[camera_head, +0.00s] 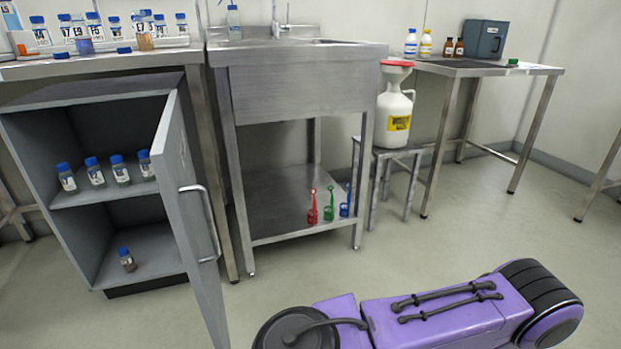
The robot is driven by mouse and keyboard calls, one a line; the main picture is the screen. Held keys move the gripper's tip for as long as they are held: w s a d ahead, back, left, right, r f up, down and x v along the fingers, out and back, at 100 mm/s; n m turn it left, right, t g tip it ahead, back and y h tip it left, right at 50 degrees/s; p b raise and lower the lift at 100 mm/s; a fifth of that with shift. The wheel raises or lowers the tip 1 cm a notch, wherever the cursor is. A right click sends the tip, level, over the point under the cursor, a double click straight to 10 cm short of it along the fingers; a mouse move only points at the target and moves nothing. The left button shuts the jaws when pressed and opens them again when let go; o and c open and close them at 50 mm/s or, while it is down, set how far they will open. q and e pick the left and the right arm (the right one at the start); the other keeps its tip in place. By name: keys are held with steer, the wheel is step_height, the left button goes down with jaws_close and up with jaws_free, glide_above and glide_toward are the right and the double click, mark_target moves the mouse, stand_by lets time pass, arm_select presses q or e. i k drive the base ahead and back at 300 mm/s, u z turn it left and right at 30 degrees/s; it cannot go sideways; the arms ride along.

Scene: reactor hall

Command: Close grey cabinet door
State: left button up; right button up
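The grey cabinet (62,225) stands at the left under a bench, with its front open. Its grey door (183,205) stands wide open, swung out toward me from the cabinet's right side. A curved metal handle (212,222) is on the door's face, toward its free edge. Small blue-capped bottles (121,169) stand in a row on the cabinet's shelf, and one more bottle (127,260) is on the cabinet floor. Neither of my grippers is in view. A purple and black link of my own arm lies across the bottom right.
A steel sink table (293,101) stands right of the cabinet, close beside the open door. A white jug (394,114) sits on a stool, and a side table (487,68) holds bottles and a grey box. The floor (300,278) before the sink table is clear.

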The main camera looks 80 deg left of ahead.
mark_target(188, 207)
steer(key=i, duration=0.65)
steer(key=u, duration=3.1)
